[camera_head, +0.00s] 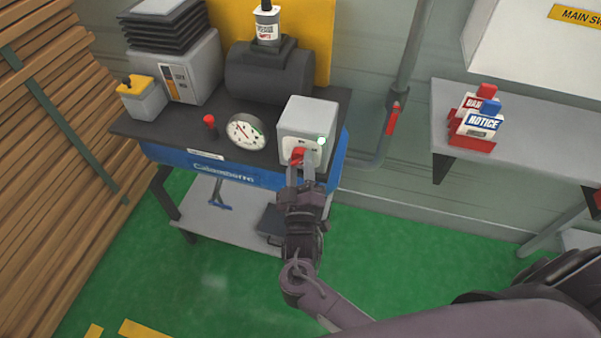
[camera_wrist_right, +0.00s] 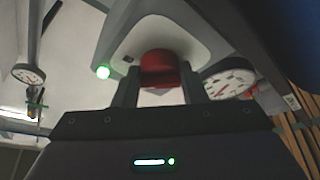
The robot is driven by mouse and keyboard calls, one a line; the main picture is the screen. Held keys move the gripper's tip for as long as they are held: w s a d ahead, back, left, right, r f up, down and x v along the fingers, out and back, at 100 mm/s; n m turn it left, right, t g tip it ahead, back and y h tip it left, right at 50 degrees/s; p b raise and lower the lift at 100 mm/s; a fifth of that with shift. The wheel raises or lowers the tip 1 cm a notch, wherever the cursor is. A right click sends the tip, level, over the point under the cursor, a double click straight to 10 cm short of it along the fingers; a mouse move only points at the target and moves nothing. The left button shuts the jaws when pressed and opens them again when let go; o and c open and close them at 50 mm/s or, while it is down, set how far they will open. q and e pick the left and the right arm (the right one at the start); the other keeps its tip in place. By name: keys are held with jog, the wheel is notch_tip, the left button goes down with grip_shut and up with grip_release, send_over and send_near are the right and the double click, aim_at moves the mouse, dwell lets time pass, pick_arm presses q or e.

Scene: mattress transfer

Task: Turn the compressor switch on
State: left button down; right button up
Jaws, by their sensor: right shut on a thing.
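The compressor switch is a grey box (camera_head: 307,118) at the right end of the blue compressor (camera_head: 225,170), with a red knob (camera_head: 297,156) on its front. My right gripper (camera_head: 301,176) reaches up to the front of the box and is shut on the red knob. The knob's exact angle is partly hidden by the fingers. My left gripper does not show.
A pressure gauge (camera_head: 246,131) and a small red knob (camera_head: 210,121) stand left of the box. A red-handled valve (camera_head: 392,118) is on the wall pipe. A grey shelf (camera_head: 540,140) at right holds red and blue tags (camera_head: 478,125). Planks are stacked at left. Green floor lies open in front.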

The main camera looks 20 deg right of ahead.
jog(key=shift+a+f+m+h+b, duration=0.1)
jog(key=shift+m+h+b, duration=0.3)
jog(key=shift+m+b, duration=0.4)
jog(key=shift+f+m+h+b, duration=0.1)
jog(key=shift+m+h+b, duration=0.35)
jog(key=shift+m, duration=0.55)
jog(key=o, duration=1)
jog(key=shift+r, duration=0.1)
jog(key=b+v, duration=0.2)
jog(key=v, duration=0.5)
jog(key=shift+s, duration=0.3)
jog(key=shift+a, duration=0.15)
